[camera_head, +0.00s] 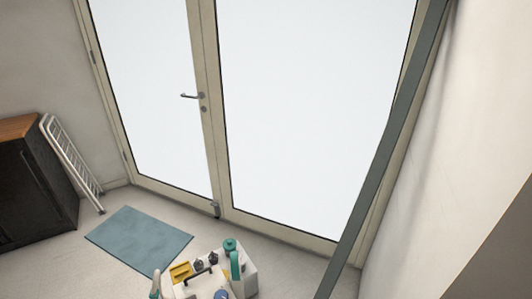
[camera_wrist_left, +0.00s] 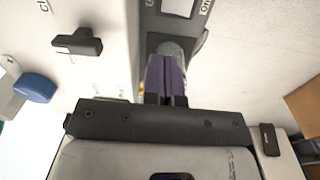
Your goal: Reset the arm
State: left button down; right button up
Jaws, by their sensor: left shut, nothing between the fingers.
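My left gripper (camera_wrist_left: 166,75) shows in the left wrist view, with its two dark purple fingers shut together and nothing seen between them. It is in front of a white machine panel (camera_wrist_left: 108,75) and a dark grey switch plate (camera_wrist_left: 185,25) with "on" lettering. I cannot tell whether the fingertips touch the plate. A black lever knob (camera_wrist_left: 78,42) and a blue knob (camera_wrist_left: 36,87) are left of the fingers. Neither gripper shows in the head view, and my right gripper is in no frame.
In the head view, a group of white, teal and yellow items (camera_head: 208,275) stands at the bottom edge, partly cut off. A blue mat (camera_head: 138,240) lies on the floor. A dark cabinet (camera_head: 32,190) and a white folding rack (camera_head: 72,160) stand left, before glazed doors (camera_head: 300,100).

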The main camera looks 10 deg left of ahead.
pick_arm(q)
jog(key=w+d+r+m+t, duration=0.15)
jog(key=d+r+m, duration=0.3)
jog(key=r, duration=0.45)
jog(key=d+r+m+t+y, duration=0.1)
jog(key=d+r+m+t, duration=0.3)
jog(key=r, duration=0.5)
jog(key=d+r+m+t, duration=0.1)
jog(key=d+r+m, duration=0.35)
jog(key=r, duration=0.35)
jog(key=s+r+n+t+p, duration=0.15)
jog(key=s+r, duration=0.35)
jog(key=s, duration=0.6)
jog(key=s+f+n+g+p, duration=0.1)
jog(key=s+f+g+p, duration=0.2)
jog(key=s, duration=0.6)
jog(key=s+f+n+g+p, duration=0.15)
jog(key=s+f, duration=0.25)
jog(key=s, duration=0.4)
notch_tip(320, 180, up, 37)
jog(key=p, duration=3.6)
jog(key=shift+w+a+f+h, duration=0.15)
jog(key=shift+a+f+h, duration=0.05)
jog(key=shift+a+h, duration=0.2)
